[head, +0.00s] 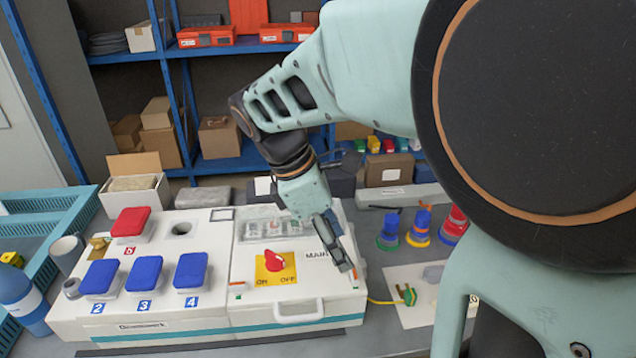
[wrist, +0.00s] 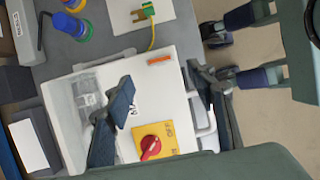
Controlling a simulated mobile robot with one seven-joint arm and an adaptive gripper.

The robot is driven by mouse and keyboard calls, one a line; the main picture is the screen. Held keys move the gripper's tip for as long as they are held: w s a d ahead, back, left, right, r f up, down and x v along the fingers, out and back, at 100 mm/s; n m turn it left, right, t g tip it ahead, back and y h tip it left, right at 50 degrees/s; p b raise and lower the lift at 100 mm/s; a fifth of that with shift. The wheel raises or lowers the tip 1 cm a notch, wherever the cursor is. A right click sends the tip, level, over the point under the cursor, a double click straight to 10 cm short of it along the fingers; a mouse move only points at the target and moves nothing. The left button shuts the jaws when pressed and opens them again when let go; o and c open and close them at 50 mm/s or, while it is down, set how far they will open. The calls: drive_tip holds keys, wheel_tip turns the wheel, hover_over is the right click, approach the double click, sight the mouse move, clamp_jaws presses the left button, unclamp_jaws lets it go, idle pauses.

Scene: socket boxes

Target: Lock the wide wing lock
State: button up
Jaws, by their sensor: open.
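I cannot tell which is the wide wing lock. My gripper (head: 336,246) is open and empty over the right of the lid. In the wrist view its fingers (wrist: 160,80) are either side of the orange piece, apart from it.
A white front handle (head: 298,314) sticks out of the MAIN box. Left of it is a box with blue covers (head: 144,273) and a red cover (head: 131,222). Ring stacks (head: 419,228) and a plate with a green plug (head: 407,295) stand to the right.

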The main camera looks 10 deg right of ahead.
sight(354, 271)
drive_tip(key=b+x, duration=0.1)
drive_tip(key=x, duration=0.7)
drive_tip(key=c, duration=1.2)
drive_tip(key=shift+o, duration=0.2)
